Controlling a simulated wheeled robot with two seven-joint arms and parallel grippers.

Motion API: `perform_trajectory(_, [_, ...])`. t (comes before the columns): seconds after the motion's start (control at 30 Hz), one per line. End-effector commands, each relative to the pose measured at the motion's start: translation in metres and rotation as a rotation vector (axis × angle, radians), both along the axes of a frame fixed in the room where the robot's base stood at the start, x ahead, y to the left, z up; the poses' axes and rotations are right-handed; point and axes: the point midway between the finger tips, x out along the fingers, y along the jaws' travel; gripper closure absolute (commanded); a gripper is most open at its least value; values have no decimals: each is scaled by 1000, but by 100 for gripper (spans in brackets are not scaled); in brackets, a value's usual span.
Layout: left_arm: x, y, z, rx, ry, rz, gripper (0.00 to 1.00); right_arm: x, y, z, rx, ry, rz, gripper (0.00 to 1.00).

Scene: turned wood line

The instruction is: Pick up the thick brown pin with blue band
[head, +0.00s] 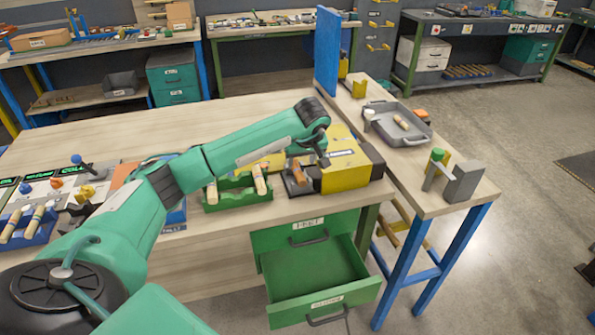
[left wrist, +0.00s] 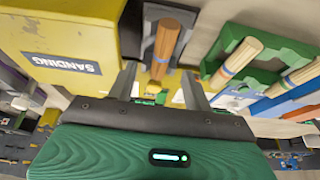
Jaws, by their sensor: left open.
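A thick brown pin with a blue band (left wrist: 165,42) sits on a dark grey holder beside the yellow sanding machine (left wrist: 60,45). In the head view the pin (head: 298,173) shows next to the yellow machine (head: 345,170). My left gripper (head: 307,158) is above the pin, at the machine's left side. In the left wrist view its two fingers (left wrist: 159,76) are spread, one to each side of the pin's lower end. Whether they touch it cannot be told. My right gripper is not in view.
A green rack (head: 236,199) with paler banded pins stands left of the holder. A blue rack (head: 28,226) with pins is at the far left. A green drawer (head: 318,277) hangs open below the bench. A grey tray (head: 408,137) lies on the right bench.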

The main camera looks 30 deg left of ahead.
Motion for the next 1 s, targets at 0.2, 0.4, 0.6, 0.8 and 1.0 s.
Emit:
perform_trajectory(0.2, [2,3,-12,-1,2,-1,49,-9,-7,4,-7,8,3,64])
perform_trajectory(0.4, [3,11,-37,-2,3,0,49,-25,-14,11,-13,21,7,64])
perform_trajectory(0.6, [9,16,-54,-1,0,0,49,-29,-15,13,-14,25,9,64])
perform_trajectory(0.8, [9,16,-55,0,0,-1,49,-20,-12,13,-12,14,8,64])
perform_trajectory(1.0, [9,16,-55,-1,-1,0,84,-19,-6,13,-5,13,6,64])
